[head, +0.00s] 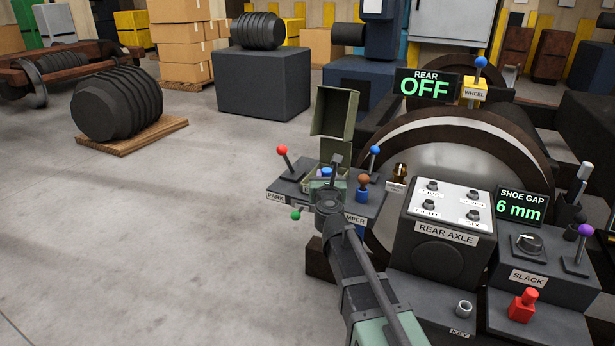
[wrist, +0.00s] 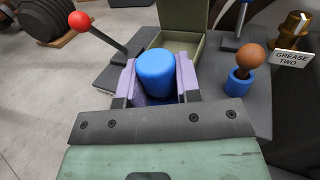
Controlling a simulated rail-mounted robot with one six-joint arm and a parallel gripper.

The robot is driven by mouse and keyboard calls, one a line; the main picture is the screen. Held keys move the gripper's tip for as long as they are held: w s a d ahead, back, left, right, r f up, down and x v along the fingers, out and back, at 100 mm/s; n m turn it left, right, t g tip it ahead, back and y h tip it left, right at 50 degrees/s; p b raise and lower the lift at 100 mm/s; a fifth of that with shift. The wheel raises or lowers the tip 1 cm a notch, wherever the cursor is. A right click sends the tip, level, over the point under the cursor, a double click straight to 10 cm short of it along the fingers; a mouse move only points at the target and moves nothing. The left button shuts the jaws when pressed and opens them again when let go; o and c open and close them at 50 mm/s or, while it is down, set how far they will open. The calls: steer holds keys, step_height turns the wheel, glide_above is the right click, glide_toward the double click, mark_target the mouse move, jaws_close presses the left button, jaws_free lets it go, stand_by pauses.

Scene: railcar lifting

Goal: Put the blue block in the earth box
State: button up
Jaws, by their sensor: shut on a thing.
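My gripper (head: 327,178) is shut on the blue block (wrist: 157,68), a rounded blue piece held between purple-grey jaws in the wrist view. In the head view only a small blue part of it (head: 326,171) shows above my gripper. An olive-green box (head: 309,182) with its lid (head: 335,112) standing open is on the dark panel, right at my gripper. In the wrist view the box (wrist: 205,55) shows behind and to the right of the block. I see no readable earth label. The jaws and block hide much of its inside, so I cannot tell the block's height over it.
A red-knobbed lever (head: 283,152) stands left of the box and a blue-knobbed lever (head: 375,152) right of it. A brown knob in a blue collar (head: 363,187) is close on the right. The rear axle console (head: 440,235) stands further right. Open floor lies left.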

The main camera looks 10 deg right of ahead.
steer(key=shift+d, duration=0.3)
steer(key=shift+s+d+r+m+h, duration=0.1)
steer(key=shift+d+m+h, duration=0.2)
steer(key=w, duration=0.6)
steer(key=w+d, duration=0.1)
steer(key=w, duration=0.5)
steer(key=w+d, duration=0.1)
steer(key=w, duration=0.4)
steer(key=shift+w+d, duration=0.25)
steer(key=shift+w, duration=0.15)
step_height(320, 180, down, 4)
steer(key=b, duration=0.4)
steer(key=shift+s, duration=0.1)
steer(key=shift+r, duration=0.2)
steer(key=shift+f, duration=0.15)
steer(key=o, duration=1)
